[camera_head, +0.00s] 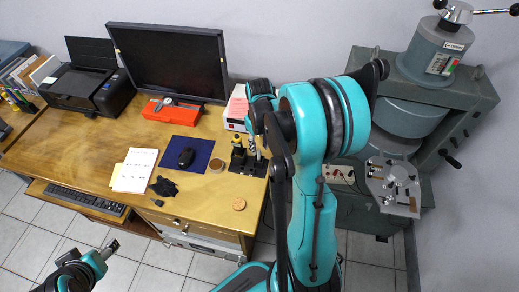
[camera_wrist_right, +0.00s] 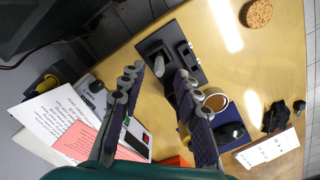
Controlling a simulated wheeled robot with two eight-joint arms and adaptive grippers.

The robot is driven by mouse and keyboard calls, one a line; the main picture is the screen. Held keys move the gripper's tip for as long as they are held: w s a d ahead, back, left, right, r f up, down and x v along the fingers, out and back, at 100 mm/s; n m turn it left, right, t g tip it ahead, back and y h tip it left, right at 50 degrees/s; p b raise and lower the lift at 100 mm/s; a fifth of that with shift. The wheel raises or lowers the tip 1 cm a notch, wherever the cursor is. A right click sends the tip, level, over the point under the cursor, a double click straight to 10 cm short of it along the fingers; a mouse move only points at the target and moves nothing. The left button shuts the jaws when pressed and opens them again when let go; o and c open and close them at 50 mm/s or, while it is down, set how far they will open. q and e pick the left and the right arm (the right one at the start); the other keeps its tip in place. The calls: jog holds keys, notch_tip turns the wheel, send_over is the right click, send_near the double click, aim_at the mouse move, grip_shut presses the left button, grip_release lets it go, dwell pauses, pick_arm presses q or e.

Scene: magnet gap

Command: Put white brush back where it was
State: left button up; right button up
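A black stand (camera_head: 243,167) sits at the right end of the wooden desk; it also shows in the right wrist view (camera_wrist_right: 190,48). A pale grey-white, round-ended piece (camera_wrist_right: 159,66) shows over the stand between my right fingertips; it may be the white brush, but I cannot tell for sure. My right gripper (camera_wrist_right: 162,72) is open, its two fingers apart on either side of that piece. In the head view, my right gripper (camera_head: 256,146) is close over the stand, partly hidden by my arm. My left gripper (camera_head: 110,249) is low at the left, off the desk.
A monitor (camera_head: 172,62) is behind.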

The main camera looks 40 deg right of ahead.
notch_tip(320, 180, up, 7)
jog(key=p, duration=0.2)
jog(key=s+a+r+t, duration=0.3)
jog(key=s+a+r, duration=0.1)
jog(key=a, duration=0.5)
jog(key=s+a+r+n+t, duration=0.1)
jog(key=s+a+r+t, duration=0.3)
jog(key=a, duration=0.6)
jog(key=shift+s+a, duration=0.25)
jog(key=shift+s, duration=0.15)
jog(key=shift+f, duration=0.1)
